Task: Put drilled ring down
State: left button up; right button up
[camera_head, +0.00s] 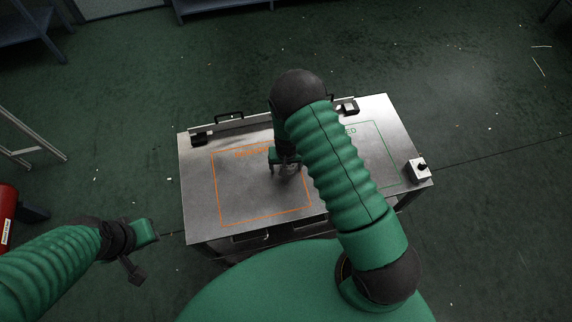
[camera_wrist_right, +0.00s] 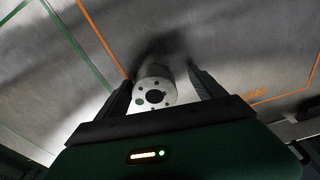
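The drilled ring (camera_wrist_right: 155,94) is a pale metal cylinder with a centre bore and several small holes in its face. It is between the two dark fingers of my right gripper (camera_wrist_right: 163,78), close to the left finger, with a bright gap beside the right finger. In the head view, my right gripper (camera_head: 285,169) points down over the orange outlined area (camera_head: 222,200) of the metal table (camera_head: 200,228). The ring is small and partly hidden there. Whether its underside touches the table is unclear. My left gripper (camera_head: 136,270) hangs left of the table, its fingers unclear.
A green outlined area (camera_head: 385,160) lies at the table's right, partly covered by my right arm. A small control box (camera_head: 418,168) with a black knob sits at the right edge. Black handles (camera_head: 229,117) line the back. A red cylinder (camera_head: 7,214) stands far left.

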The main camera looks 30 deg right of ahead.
aim_at(288, 166)
jog(key=shift+d, duration=0.2)
jog(key=r, duration=0.7)
jog(key=shift+s+r, duration=0.15)
jog(key=shift+s, duration=0.15)
jog(key=s+a+r+n, duration=0.2)
jog(key=s+r, duration=0.5)
jog(key=r, duration=0.2)
jog(key=s+a+r+n+t, duration=0.1)
jog(key=s+a+r+n, duration=0.1)
jog(key=s+r, duration=0.4)
notch_tip(288, 166, up, 3)
jog(key=shift+s+y, duration=0.3)
jog(key=shift+s, duration=0.05)
jog(key=shift+a, duration=0.1)
